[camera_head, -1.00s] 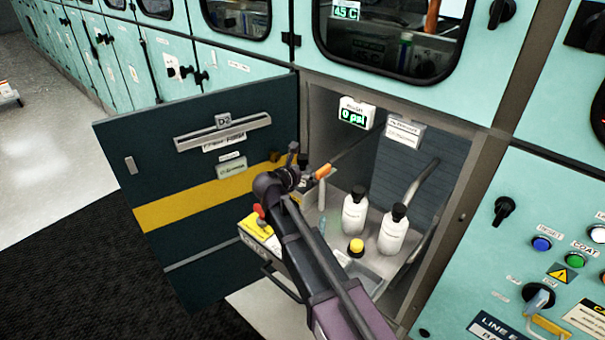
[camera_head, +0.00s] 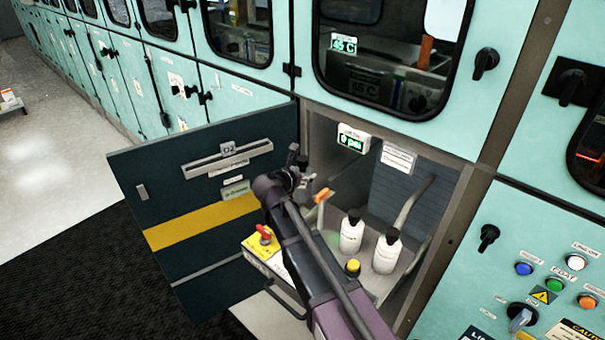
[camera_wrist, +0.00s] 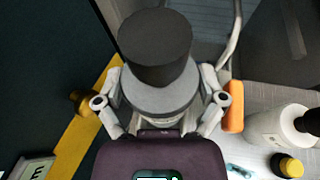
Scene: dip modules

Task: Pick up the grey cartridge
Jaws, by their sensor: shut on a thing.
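The grey cartridge (camera_wrist: 160,97), a grey cylinder with a dark, wide cap-like end, sits between the fingers of my gripper (camera_wrist: 160,105) in the wrist view. The fingers are shut on it from both sides. In the head view my gripper (camera_head: 298,160) is in front of the open cabinet, near the inner side of the open door.
Two white bottles with black caps (camera_head: 351,234) (camera_head: 386,250) and a yellow-capped item (camera_head: 352,266) stand in the cabinet tray. An orange piece (camera_wrist: 233,106) is right of my gripper. The open dark door (camera_head: 205,190) is left. A yellow box with a red valve (camera_head: 263,238) is at the front.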

